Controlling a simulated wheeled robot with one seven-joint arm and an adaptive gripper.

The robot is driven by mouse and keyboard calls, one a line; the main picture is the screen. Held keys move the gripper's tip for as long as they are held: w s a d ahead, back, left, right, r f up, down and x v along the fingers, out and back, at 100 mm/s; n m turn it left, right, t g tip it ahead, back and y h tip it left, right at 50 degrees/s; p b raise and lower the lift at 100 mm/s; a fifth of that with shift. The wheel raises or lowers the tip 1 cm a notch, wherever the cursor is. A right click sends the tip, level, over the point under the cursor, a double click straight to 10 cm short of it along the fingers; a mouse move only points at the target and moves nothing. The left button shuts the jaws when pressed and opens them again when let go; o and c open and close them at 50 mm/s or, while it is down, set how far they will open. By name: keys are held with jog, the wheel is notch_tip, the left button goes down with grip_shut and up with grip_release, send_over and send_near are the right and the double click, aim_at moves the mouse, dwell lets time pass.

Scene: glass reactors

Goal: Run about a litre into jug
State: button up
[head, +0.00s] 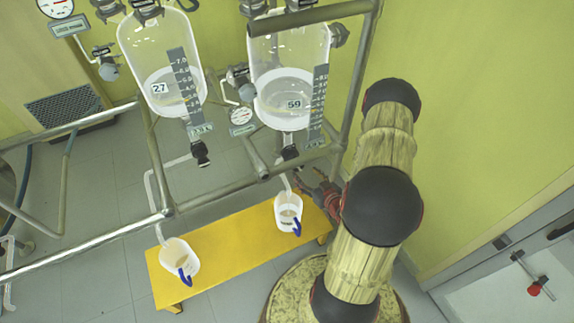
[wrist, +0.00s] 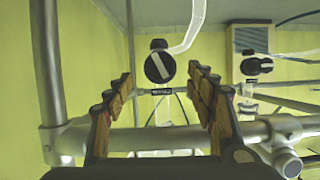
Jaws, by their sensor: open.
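Two glass reactors hang in a metal frame: the left reactor (head: 162,62) is labelled 27, the right reactor (head: 289,68) is labelled 59. Each holds liquid, with a level scale on its side. A white jug with a blue handle (head: 288,212) stands under the right reactor's outlet tube; another (head: 177,258) stands under the left one's. My gripper (head: 316,186) is open and empty, close to the right reactor's bottom outlet (head: 290,152). In the wrist view a black round knob with a pale slanted bar (wrist: 159,66) lies ahead between my open fingers (wrist: 162,82), apparently untouched.
Both jugs stand on a yellow bench (head: 225,245). Metal frame rails (head: 90,245) cross in front of the reactors, and a rail (wrist: 150,138) runs behind my fingers in the wrist view. A second black knob (wrist: 257,66) is at right there. Open floor lies left.

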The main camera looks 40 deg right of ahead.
aim_at(299, 168)
jog(key=shift+w+f, duration=0.25)
jog(key=shift+w, duration=0.15)
jog(key=b+x, duration=0.3)
jog(key=x, duration=0.3)
jog(key=shift+w+d+f, duration=0.1)
jog(key=shift+w+d, duration=0.05)
jog(key=shift+w, duration=0.25)
jog(key=shift+c, duration=1.2)
jog(key=c, duration=0.9)
